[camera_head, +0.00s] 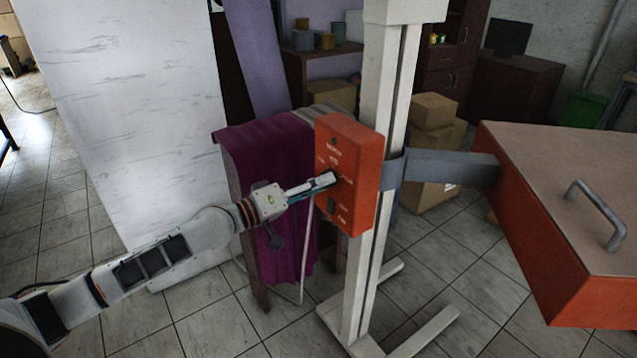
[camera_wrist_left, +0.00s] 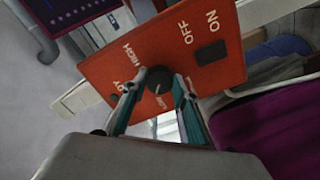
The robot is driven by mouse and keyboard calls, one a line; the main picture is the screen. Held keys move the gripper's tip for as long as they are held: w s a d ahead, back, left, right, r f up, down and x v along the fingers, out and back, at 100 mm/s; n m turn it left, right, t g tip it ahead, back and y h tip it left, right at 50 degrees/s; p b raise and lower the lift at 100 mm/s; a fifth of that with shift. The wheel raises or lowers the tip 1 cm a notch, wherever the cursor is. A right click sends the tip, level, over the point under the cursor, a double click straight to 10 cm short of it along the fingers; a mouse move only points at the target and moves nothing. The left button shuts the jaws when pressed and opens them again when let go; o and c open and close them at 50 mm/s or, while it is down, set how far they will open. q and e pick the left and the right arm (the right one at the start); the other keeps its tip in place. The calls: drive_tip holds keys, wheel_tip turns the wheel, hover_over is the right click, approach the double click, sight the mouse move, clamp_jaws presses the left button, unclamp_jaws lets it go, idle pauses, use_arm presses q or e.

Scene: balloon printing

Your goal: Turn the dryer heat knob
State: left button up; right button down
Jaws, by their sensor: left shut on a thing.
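The orange control box (camera_head: 352,205) is fixed to the white upright post of the dryer. Its face carries a black round heat knob (camera_wrist_left: 160,80) marked HIGH and LOW, and a dark switch (camera_wrist_left: 211,53) beside ON and OFF. My left gripper (camera_head: 328,180) reaches in from the left and points at the box face. In the left wrist view, the left gripper (camera_wrist_left: 157,86) has its two fingers on either side of the knob, shut on it. In the head view the fingers mostly hide the knob. My right gripper is in neither view.
The white post (camera_head: 367,270) stands on a floor base. A grey arm (camera_head: 450,167) links it to the large orange dryer head (camera_head: 560,240) at right. A purple cloth (camera_head: 270,190) hangs behind my gripper. Cardboard boxes (camera_head: 433,110) are stacked behind the post.

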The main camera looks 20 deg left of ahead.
use_arm(q)
drive_tip(key=shift+r+n, duration=0.15)
drive_tip(key=shift+n, duration=1.05)
drive_tip(key=o, duration=1.1)
drive_tip(key=v, duration=1.2)
